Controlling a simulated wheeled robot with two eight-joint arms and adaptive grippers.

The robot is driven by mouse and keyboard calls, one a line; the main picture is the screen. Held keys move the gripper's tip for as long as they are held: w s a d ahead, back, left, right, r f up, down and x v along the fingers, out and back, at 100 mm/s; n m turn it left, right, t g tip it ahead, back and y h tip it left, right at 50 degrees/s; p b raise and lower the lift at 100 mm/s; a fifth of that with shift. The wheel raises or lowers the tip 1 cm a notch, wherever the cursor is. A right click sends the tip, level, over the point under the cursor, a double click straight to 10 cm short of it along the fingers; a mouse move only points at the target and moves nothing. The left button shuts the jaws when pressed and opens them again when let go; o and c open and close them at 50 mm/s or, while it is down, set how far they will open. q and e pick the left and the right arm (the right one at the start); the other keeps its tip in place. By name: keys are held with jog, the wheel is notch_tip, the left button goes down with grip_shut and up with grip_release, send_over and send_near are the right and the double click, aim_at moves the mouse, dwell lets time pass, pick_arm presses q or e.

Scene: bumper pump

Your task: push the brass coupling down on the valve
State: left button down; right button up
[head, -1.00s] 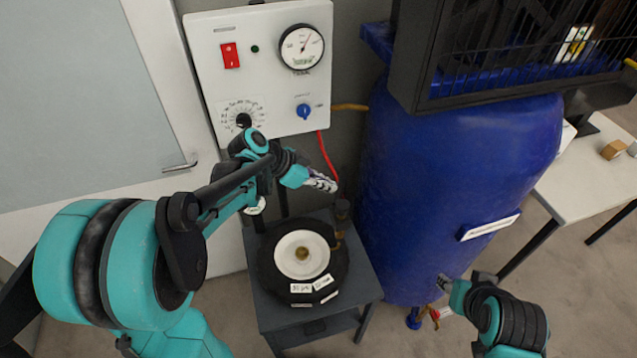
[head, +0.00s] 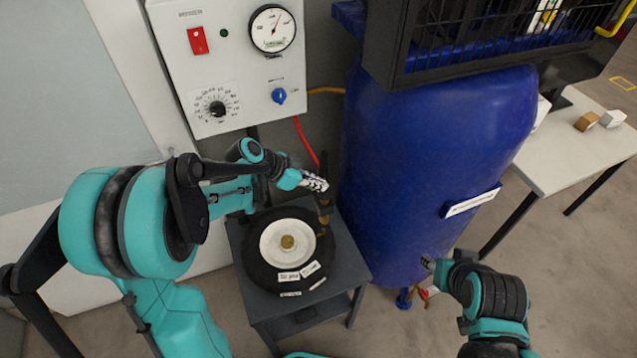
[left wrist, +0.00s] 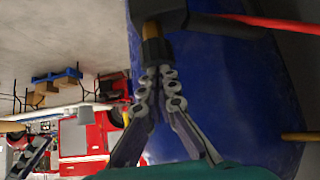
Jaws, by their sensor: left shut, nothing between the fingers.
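A dark upright fitting on the red hose (head: 306,140) stands at the right edge of the tyre (head: 262,278), with a brass coupling (head: 323,219) low on it. The valve under the coupling cannot be made out. My left gripper (head: 318,184) is shut and empty, its fingertips beside or just in front of the fitting; contact cannot be told. In the left wrist view its closed fingers (left wrist: 157,80) point at the black end of the fitting, with brass (left wrist: 151,29) beyond. My right gripper (head: 430,263) is in front of the blue tank; its jaws are too small to read.
The tyre lies flat on a small grey table (head: 355,265). The blue tank (head: 430,150) stands close on the right. Behind is a white panel (head: 235,60) with a gauge (head: 272,29), a red switch (head: 197,40) and knobs. A white table (head: 580,150) is at the right.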

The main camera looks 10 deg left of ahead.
pick_arm(q)
notch_tip(320, 180, down, 4)
jog(key=b, duration=0.2)
jog(key=shift+r+b, duration=0.2)
jog(key=shift+b, duration=0.1)
jog(key=shift+s+r, duration=0.1)
jog(key=shift+s, duration=0.05)
send_near(319, 193)
jog(key=shift+v, duration=1.1)
